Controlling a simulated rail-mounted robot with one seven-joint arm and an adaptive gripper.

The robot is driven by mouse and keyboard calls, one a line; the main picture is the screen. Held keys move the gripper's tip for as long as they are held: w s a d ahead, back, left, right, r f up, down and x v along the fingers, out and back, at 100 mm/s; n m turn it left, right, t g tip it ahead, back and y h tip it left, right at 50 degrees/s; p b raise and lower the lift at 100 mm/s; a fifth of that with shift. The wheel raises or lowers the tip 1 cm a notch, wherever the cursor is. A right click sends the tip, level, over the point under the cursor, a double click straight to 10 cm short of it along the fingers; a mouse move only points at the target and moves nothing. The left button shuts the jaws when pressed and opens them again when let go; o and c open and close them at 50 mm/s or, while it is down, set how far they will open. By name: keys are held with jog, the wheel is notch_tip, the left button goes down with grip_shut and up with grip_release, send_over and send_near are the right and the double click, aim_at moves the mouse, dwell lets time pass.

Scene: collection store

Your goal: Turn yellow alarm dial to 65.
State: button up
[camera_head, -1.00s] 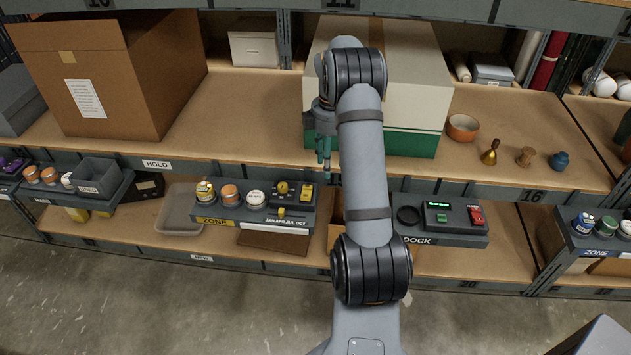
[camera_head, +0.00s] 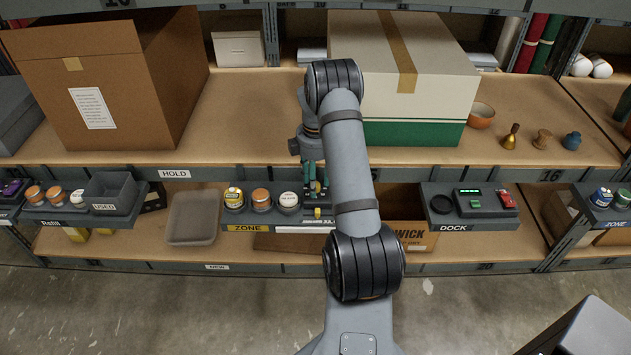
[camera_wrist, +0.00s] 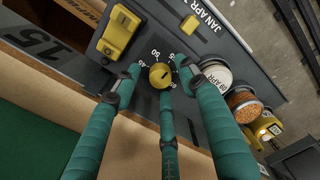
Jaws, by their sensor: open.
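The yellow alarm dial (camera_wrist: 161,75) sits on a dark plate with white numbers around it in the wrist view. I cannot read its exact setting. My gripper (camera_wrist: 156,82), with green fingers, is open around the dial, with fingertips on either side of it and a third finger below. Contact with the dial cannot be told. In the head view my gripper (camera_head: 314,190) reaches down to the yellow-labelled ZONE tray (camera_head: 290,226), and my arm partly hides the controls there.
A yellow switch (camera_wrist: 118,32) and a yellow slider (camera_wrist: 189,24) flank the dial. Several jars, one white-lidded (camera_wrist: 215,72), stand beside it. A shelf board (camera_head: 240,120) lies above the tray. A DOCK panel (camera_head: 470,210) is to the right.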

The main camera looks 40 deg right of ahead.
jog(key=c, duration=0.3)
grip_shut()
dwell(0.3)
